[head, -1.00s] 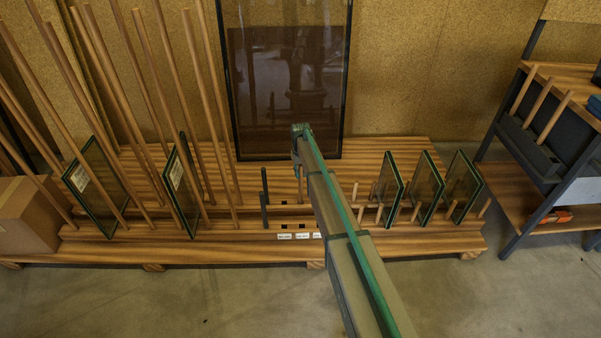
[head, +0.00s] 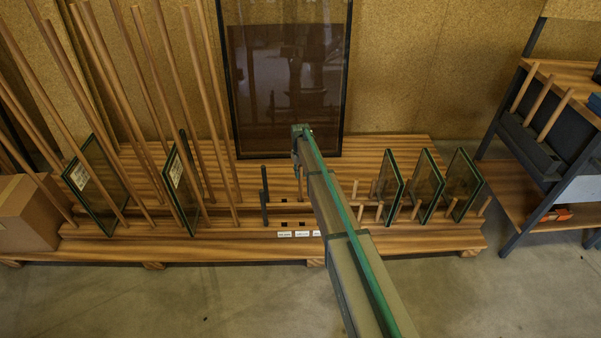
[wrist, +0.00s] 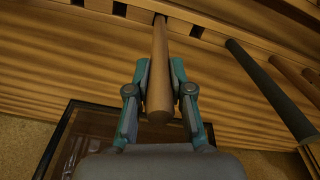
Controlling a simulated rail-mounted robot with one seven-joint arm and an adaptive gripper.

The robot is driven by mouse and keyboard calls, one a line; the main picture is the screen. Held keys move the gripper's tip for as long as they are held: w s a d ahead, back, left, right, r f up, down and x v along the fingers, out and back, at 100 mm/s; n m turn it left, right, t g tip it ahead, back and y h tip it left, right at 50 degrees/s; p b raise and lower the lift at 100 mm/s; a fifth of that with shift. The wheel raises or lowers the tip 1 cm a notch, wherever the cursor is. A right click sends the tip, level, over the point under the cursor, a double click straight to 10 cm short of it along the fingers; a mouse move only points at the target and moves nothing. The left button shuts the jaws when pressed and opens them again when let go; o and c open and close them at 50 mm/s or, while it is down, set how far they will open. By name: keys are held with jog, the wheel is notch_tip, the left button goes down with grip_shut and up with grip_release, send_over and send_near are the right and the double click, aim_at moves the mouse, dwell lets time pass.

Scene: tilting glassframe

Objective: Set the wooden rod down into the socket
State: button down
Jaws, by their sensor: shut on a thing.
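In the wrist view my gripper (wrist: 160,88) is shut on the wooden rod (wrist: 159,70), with one teal finger on each side of it. The near end of the rod sticks out between the fingers towards the camera. Its far end reaches the slatted wooden rack by a row of dark square sockets (wrist: 196,31). Whether the tip is inside a socket or just above it, I cannot tell. In the head view my arm hides the gripper. A short length of rod (head: 299,176) shows left of the arm, above the sockets (head: 284,200).
Dark rods (head: 264,190) stand left of the sockets. Glass panes (head: 390,187) with short pegs stand to the right, and tall wooden poles (head: 200,110) and more panes to the left. A large dark-framed glass panel (head: 285,80) stands behind.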

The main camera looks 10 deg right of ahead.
jog(key=c, duration=1)
grip_release()
jog(key=shift+o, duration=0.2)
jog(key=shift+r, duration=0.1)
jog(key=shift+r+p, duration=1.95)
jog(key=shift+r, duration=1)
